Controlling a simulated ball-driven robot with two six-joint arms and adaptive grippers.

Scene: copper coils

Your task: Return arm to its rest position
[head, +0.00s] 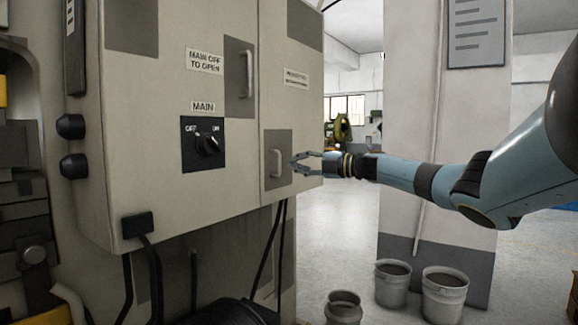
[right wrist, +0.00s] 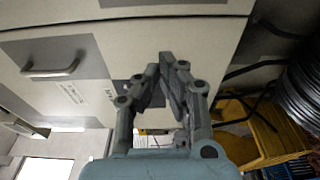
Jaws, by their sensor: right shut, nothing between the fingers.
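My right arm (head: 415,180) reaches in from the right in the head view. Its gripper (head: 293,162) is in front of the grey cabinet's lower right handle (head: 276,164); I cannot tell whether they touch. In the right wrist view the gripper's fingertips (right wrist: 168,60) are together with nothing held, in front of a pale cabinet face. My left gripper is not in view.
The grey cabinet (head: 225,205) fills the left and middle, with a black main switch (head: 207,145) and an upper handle (head: 246,74). Cables hang below it. Buckets (head: 444,295) stand by a pillar (head: 430,130). Open floor (head: 340,230) lies between cabinet and pillar.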

